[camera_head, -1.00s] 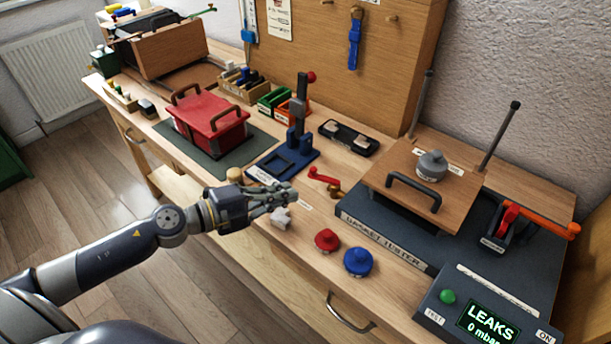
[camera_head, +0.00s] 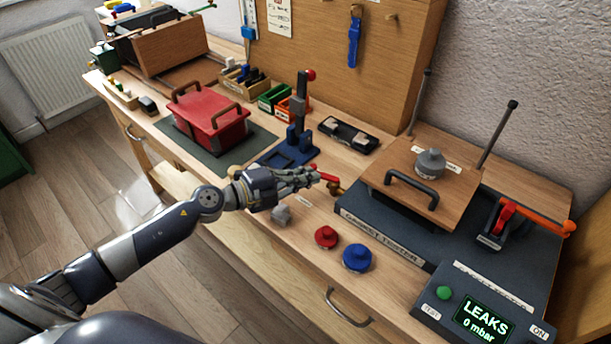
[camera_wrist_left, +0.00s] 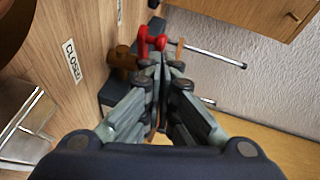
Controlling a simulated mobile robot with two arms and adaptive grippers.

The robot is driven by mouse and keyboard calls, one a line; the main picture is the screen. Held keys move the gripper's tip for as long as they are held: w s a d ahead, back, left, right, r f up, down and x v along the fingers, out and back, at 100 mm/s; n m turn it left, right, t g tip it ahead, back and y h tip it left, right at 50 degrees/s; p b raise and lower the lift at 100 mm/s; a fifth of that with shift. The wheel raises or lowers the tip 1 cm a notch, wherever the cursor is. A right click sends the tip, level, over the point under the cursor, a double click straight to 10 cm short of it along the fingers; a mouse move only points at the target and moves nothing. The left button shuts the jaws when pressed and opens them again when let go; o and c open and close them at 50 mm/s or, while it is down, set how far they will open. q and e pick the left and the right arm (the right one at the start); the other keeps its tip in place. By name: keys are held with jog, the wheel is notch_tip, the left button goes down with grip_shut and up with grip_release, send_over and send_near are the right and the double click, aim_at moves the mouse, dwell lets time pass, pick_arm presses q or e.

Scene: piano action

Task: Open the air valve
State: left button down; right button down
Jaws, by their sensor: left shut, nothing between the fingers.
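The air valve has a red lever (camera_head: 328,176) on a brass body (camera_head: 335,188), beside the front left corner of the gasket tester. In the left wrist view the red lever (camera_wrist_left: 150,42) is just beyond my fingertips, with the brass body (camera_wrist_left: 120,60) to its left. A label reading CLOSED (camera_wrist_left: 71,60) lies on the wood near it. My left gripper (camera_head: 312,175) is shut and empty, its fingertips at the near end of the lever; it also shows in the wrist view (camera_wrist_left: 161,75). I cannot tell whether it touches the lever. My right gripper is out of view.
The gasket tester (camera_head: 385,225) stands right of the valve, its display (camera_head: 483,318) reading LEAKS, 0 mbar. A dark blue press (camera_head: 298,140) stands behind my gripper.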

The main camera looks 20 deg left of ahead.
pick_arm(q)
jog(key=shift+w+a+f+b, duration=0.1)
jog(key=shift+w+f+b, duration=0.1)
jog(key=shift+b, duration=0.25)
jog(key=m+g+h+b, duration=0.1)
jog(key=b, duration=0.1)
jog(key=w+m+g+h+b, duration=0.1)
jog(key=b, duration=0.1)
jog(key=shift+w+a+f, duration=0.1)
jog(key=shift+a, duration=0.25)
jog(key=shift+w+g+h+b, duration=0.15)
jog(key=shift+g+h+b, duration=0.15)
jog(key=shift+b, duration=0.05)
jog(key=shift+w+a+r+m+p, duration=0.15)
jog(key=shift+w+r+m+p, duration=0.1)
jog(key=shift+r+m+p, duration=0.1)
